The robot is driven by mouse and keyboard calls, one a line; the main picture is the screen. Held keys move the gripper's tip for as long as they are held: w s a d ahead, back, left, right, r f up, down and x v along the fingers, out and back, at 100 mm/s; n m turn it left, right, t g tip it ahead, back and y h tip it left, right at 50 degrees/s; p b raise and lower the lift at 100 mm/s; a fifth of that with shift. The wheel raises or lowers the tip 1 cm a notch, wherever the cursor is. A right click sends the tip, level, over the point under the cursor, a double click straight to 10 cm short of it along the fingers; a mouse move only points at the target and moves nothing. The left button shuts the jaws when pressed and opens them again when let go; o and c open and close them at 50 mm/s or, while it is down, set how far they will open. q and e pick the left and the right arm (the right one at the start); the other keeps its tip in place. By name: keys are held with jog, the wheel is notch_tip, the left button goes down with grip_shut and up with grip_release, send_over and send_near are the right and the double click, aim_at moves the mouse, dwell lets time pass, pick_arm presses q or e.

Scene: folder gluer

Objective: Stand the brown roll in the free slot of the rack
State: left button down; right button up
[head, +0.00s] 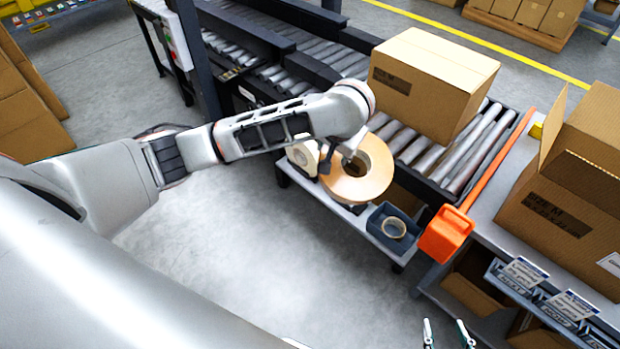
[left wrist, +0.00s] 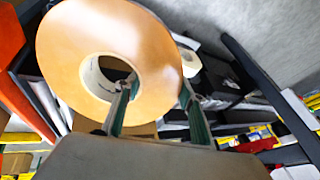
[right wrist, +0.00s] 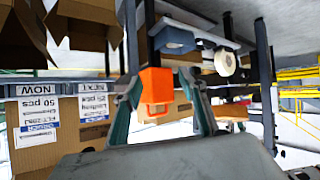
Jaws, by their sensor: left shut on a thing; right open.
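The brown roll (head: 375,181) is a wide tan ring with a pale core, above a small grey side shelf in the head view. My left gripper (head: 350,160) is shut on its wall; in the left wrist view the roll (left wrist: 75,50) fills the upper left, with one finger (left wrist: 158,95) in the core and the other outside. A white roll (head: 301,154) stands just left of it. The rack and its free slot cannot be made out clearly; the brown roll and my arm cover that area. My right gripper (head: 447,333) is open and empty at the bottom edge.
A blue bin (head: 376,220) holding a tape ring (head: 393,228) sits at the shelf's (head: 345,217) right end. A closed carton (head: 430,85) rests on the roller conveyor behind. An orange holder (head: 446,234) and an open carton (head: 570,190) stand right. The floor in front is clear.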

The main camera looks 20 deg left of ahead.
pick_arm(q)
jog(key=w+t, duration=0.1)
jog(key=w, duration=0.1)
jog(key=w+m+t+b, duration=0.1)
jog(key=w, duration=0.2)
jog(key=w+m+b, duration=0.1)
jog(key=w, duration=0.1)
jog(key=shift+w+a+r+t, duration=0.2)
jog(key=shift+r+t, duration=0.1)
jog(key=shift+t, duration=0.1)
jog(key=w+a+f+m+t+h+b, duration=0.1)
jog(key=w+a+m+t+h+b, duration=0.15)
jog(key=w+m+t, duration=0.2)
jog(key=w+a+f+m+t+h+b, duration=0.1)
jog(key=w+m+t+h+b, duration=0.2)
jog(key=w, duration=0.2)
notch_tip(320, 180, down, 18)
jog(key=m+t+h+b, duration=0.2)
jog(key=h+b, duration=0.3)
jog(key=b, duration=0.6)
jog(key=shift+s+m, duration=0.35)
jog(key=shift+s, duration=0.1)
pick_arm(e)
jog(key=a+f+m+t+y, duration=0.1)
jog(key=a+f+m+y, duration=0.1)
jog(key=a, duration=0.7)
jog(key=shift+a+f+m+y, duration=0.15)
jog(key=shift+f+m+y, duration=0.25)
jog(key=shift+m, duration=1)
